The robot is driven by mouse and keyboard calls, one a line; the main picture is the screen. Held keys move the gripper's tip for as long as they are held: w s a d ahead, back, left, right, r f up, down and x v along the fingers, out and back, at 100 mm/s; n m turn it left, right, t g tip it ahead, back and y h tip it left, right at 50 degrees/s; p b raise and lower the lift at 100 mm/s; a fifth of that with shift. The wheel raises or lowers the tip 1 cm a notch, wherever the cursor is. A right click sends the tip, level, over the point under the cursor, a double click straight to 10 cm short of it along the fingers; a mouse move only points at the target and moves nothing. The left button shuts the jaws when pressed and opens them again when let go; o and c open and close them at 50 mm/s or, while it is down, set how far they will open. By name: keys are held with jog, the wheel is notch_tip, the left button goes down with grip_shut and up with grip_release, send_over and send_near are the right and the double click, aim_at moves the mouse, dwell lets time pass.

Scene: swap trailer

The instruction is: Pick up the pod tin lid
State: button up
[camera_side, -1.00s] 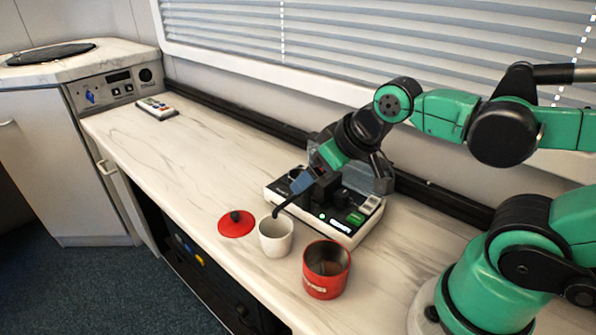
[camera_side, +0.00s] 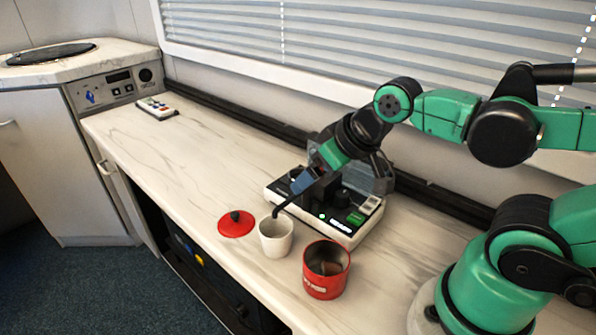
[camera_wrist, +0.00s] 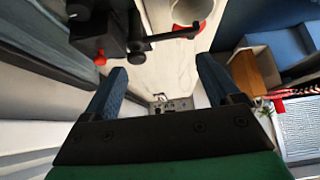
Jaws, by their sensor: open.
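The red pod tin lid (camera_side: 236,226) lies flat on the counter with its black knob up, left of the white cup (camera_side: 275,240) in the side view. The open red tin (camera_side: 326,278) stands right of the cup. My gripper (camera_side: 304,181) is above the machine, behind and right of the lid and apart from it. In the wrist view my gripper (camera_wrist: 162,82) shows two blue fingers spread wide with nothing between them. A red edge shows beside the cup (camera_wrist: 190,10) at the top of that view; I cannot tell if it is the lid.
The white-based machine (camera_side: 345,222) stands behind the cup, its dark curved spout (camera_side: 284,207) reaching over the cup. A small remote-like device (camera_side: 157,108) lies at the far left. The counter left of the lid is clear. The blinds (camera_side: 370,50) and wall close off the back.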

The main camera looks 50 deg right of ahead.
jog(key=shift+o, duration=1.3)
jog(key=shift+w, duration=0.1)
jog(key=n+g, duration=0.4)
jog(key=g, duration=0.1)
send_over(235, 214)
jog(key=s, duration=0.1)
jog(key=shift+y, duration=0.3)
jog(key=f, duration=0.7)
jog(key=shift+s+d, duration=0.15)
jog(key=shift+d, duration=0.25)
jog(key=shift+w+a+f+g, duration=0.15)
jog(key=shift+w+f+g, duration=0.15)
jog(key=shift+f, duration=0.25)
jog(key=shift+w+a+f, duration=0.1)
jog(key=shift+w+f, duration=0.1)
jog(key=shift+f, duration=1.15)
jog(key=shift+w+a+f, duration=0.1)
jog(key=shift+w+f, duration=0.05)
jog(key=shift+f, duration=1.2)
